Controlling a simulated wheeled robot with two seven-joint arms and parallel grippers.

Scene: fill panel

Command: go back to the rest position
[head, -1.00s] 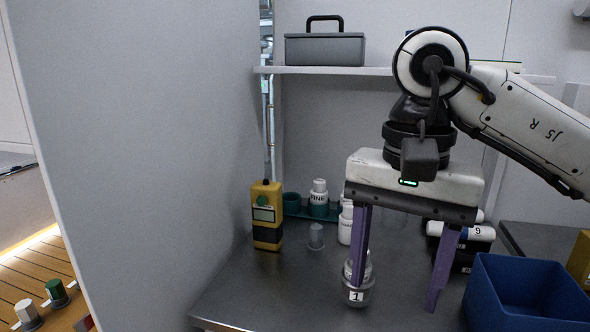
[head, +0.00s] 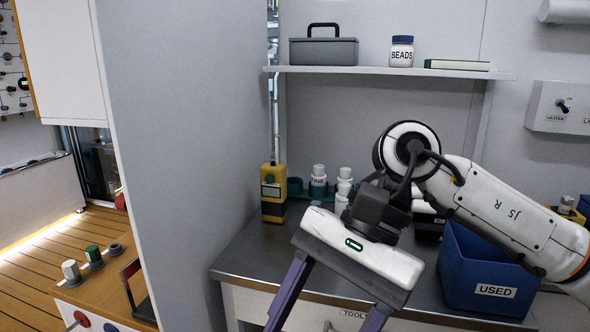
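My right gripper (head: 328,318) comes in from the right, with its white body tilted in front of the metal bench. Its two purple fingers are spread wide apart and point down past the lower edge of the picture. The fingertips are cut off, and nothing shows between the visible parts of the fingers. My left gripper is not in the head view.
A blue bin (head: 466,262) marked USED stands on the bench (head: 243,248) at the right, close behind my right arm. A yellow meter (head: 273,193) and white bottles (head: 343,190) stand at the back. A shelf (head: 390,70) holds a grey toolbox (head: 323,51) and a BEADS jar (head: 402,51).

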